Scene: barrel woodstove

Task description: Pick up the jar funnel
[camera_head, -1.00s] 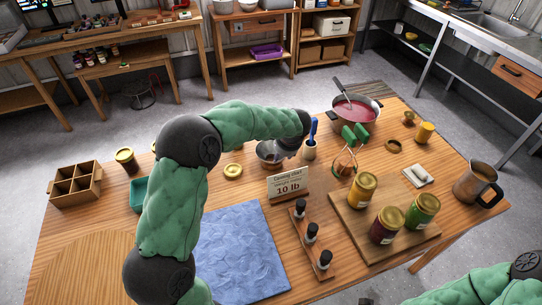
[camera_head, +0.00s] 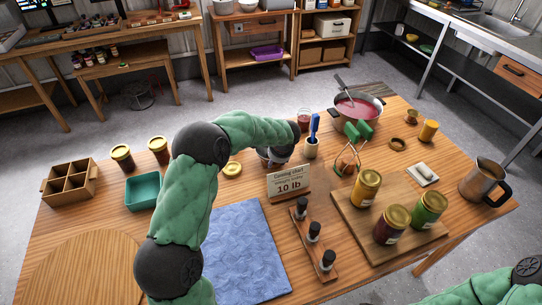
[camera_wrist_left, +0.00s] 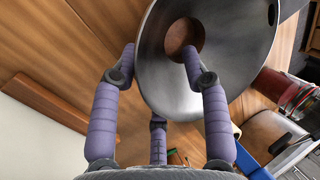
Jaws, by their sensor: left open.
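The jar funnel (camera_wrist_left: 228,75), a wide grey metal cone with a round hole, fills the upper middle of the left wrist view. In the head view only a part of the funnel (camera_head: 264,156) shows beneath my left wrist, behind the sign. My left gripper (camera_wrist_left: 159,54) is open around the funnel's near-left wall: one purple finger lies outside the rim, another reaches over the inside toward the hole. A third finger is below. Contact cannot be told. In the head view the fingers are largely hidden. My right arm enters at the bottom right; its gripper is out of view.
A cup with a blue brush (camera_head: 312,146) and a red jar (camera_head: 304,120) stand close right and behind. A pot (camera_head: 357,108) is farther right. A blue cloth (camera_head: 240,250) lies in front.

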